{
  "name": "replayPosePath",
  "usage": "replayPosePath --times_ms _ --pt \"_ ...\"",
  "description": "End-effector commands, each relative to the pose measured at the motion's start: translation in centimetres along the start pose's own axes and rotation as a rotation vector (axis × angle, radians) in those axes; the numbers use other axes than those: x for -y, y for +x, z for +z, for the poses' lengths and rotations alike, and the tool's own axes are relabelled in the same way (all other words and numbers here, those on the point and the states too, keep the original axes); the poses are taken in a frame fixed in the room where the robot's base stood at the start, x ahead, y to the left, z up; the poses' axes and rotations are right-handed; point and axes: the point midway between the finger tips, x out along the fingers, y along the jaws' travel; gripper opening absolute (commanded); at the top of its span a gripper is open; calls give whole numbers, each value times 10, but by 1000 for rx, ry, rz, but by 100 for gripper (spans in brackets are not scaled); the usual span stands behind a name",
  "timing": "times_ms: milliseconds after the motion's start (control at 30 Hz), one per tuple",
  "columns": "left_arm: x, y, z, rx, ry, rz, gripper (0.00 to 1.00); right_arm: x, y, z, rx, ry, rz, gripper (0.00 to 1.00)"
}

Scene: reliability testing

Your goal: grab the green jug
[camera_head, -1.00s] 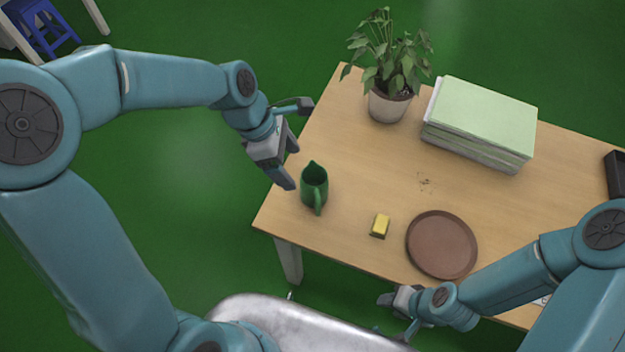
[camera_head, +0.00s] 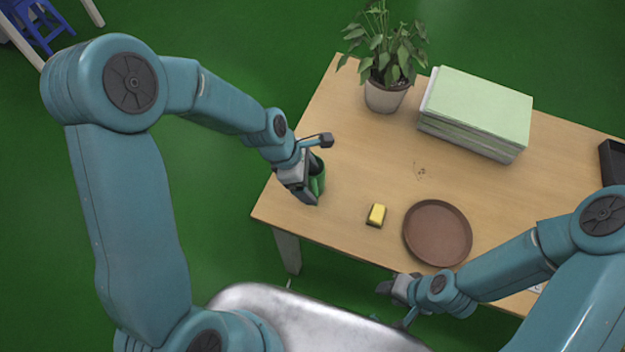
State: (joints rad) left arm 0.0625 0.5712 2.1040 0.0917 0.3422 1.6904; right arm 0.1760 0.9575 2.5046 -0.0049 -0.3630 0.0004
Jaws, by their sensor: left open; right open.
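The green jug (camera_head: 319,180) stands on the wooden table near its left edge. My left gripper (camera_head: 307,188) is open and right at the jug, covering most of it from view. Only the jug's right side and part of its rim show. I cannot tell whether the fingers are around the jug or just in front of it. My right gripper (camera_head: 392,290) is open and empty at the table's front edge, well away from the jug.
On the table (camera_head: 345,225), a yellow block (camera_head: 376,214) and a brown round plate (camera_head: 437,233) lie right of the jug. A potted plant (camera_head: 385,95), a stack of green-topped papers (camera_head: 478,105) and a dark tray (camera_head: 612,163) stand farther back. The middle is mostly clear.

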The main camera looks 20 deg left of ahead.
Motion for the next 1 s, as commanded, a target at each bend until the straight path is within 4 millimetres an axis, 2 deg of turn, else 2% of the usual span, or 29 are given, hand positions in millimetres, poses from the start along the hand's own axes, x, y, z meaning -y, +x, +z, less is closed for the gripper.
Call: replayPosePath --times_ms 100,167,433,667,700,1000 --pt "0 19 -2 -1 -1 -4 85 1 -2 0 0 0 0 43" --pt "0 24 -1 0 -1 -1 85 1 -2 0 0 0 0 43" --pt "0 28 -1 0 0 1 85 0 -2 0 0 0 0 43" --pt "0 27 -1 0 0 1 10 0 -2 0 0 0 0 43" --pt "-1 27 -1 0 0 2 8 1 -2 0 0 0 0 43" --pt "-1 26 0 0 0 3 7 1 -2 0 0 0 0 43"
